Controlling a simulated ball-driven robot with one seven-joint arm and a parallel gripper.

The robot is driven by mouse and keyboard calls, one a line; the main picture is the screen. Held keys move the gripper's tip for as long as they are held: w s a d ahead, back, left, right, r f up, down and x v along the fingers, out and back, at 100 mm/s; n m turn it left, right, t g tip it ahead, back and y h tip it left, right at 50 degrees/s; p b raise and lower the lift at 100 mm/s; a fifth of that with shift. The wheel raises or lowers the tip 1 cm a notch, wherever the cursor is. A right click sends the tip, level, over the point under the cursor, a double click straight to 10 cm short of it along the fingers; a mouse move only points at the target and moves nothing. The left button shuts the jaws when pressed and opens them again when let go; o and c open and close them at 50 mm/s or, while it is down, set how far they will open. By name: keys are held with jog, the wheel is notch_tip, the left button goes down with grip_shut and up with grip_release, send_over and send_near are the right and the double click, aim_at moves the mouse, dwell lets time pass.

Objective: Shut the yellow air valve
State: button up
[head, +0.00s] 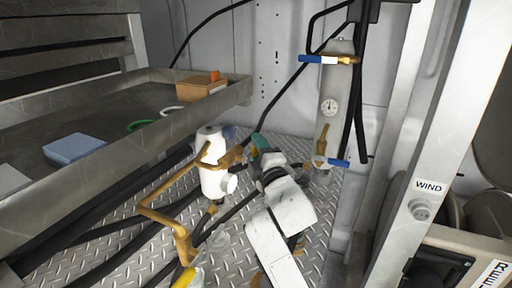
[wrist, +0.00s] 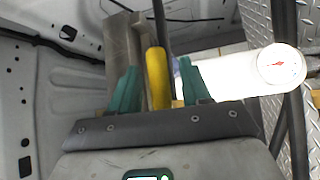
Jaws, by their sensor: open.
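A yellow handle (wrist: 157,78) stands upright between the two green fingers of my gripper (wrist: 158,66) in the wrist view. The fingers are apart, with a gap to the handle on each side, more clearly on the right. In the head view my gripper (head: 259,143) is right of the white cylinder (head: 212,165), and its fingertips are partly hidden. A yellow part (head: 185,278) shows at the bottom edge of the head view, below the brass pipe; I cannot tell whether it belongs to the same valve.
The white cylinder carries a round gauge (wrist: 281,66), close right of my fingers. Brass pipes (head: 180,232) and black hoses surround it. A metal shelf (head: 170,138) is at left. A panel (head: 327,125) with blue-handled valves (head: 311,59) stands behind; a metal post (head: 425,150) is at right.

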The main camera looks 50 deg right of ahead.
jog(key=shift+w+d, duration=0.2)
jog(key=shift+w, duration=0.1)
grip_shut()
dwell(0.4)
